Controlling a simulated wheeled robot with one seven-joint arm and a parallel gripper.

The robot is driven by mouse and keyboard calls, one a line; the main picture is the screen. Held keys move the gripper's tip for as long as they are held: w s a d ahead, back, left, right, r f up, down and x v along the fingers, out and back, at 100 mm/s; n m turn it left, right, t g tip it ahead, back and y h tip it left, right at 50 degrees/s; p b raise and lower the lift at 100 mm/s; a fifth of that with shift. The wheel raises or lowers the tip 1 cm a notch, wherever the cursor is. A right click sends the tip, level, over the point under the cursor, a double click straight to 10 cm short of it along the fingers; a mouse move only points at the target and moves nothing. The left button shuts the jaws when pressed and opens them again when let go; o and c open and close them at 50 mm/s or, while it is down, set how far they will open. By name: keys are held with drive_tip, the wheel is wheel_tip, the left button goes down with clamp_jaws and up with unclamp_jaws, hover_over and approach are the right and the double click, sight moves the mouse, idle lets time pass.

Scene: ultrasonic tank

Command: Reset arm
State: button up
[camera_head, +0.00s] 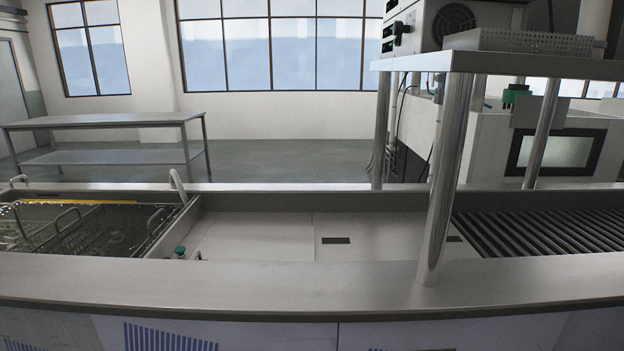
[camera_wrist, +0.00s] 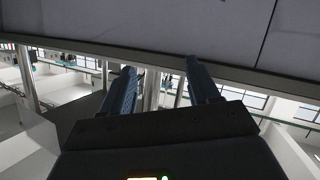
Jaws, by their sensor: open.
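My gripper (camera_wrist: 160,80) shows in the wrist view, with two dark blue fingers spread apart and nothing between them. The wrist view looks out over a room with posts and windows, and a large grey panel fills its top. My gripper and arm are not in the head view. The ultrasonic tank (camera_head: 158,212) stands at the left of the head view, with wire baskets (camera_head: 75,232) in its liquid.
A steel counter edge (camera_head: 250,290) runs across the front. Flat covers (camera_head: 255,235) lie right of the tank, then a roller section (camera_head: 540,232). A post (camera_head: 445,180) holds a raised shelf (camera_head: 520,64) with equipment. A table (camera_head: 105,121) stands behind.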

drive_tip(key=s+f+n+y, duration=0.1)
drive_tip(key=s+f+y, duration=0.15)
drive_tip(key=s, duration=0.95)
drive_tip(key=s+f+n+y, duration=0.1)
drive_tip(key=s+f+y, duration=0.15)
drive_tip(key=s, duration=1.05)
drive_tip(key=s+d+r+m+t, duration=0.1)
drive_tip(key=s+d+r, duration=0.2)
drive_tip(key=s+r, duration=1.2)
drive_tip(key=shift+s+t, duration=0.3)
drive_tip(key=shift+s, duration=0.35)
drive_tip(key=shift+d, duration=0.1)
drive_tip(key=shift+c, duration=0.2)
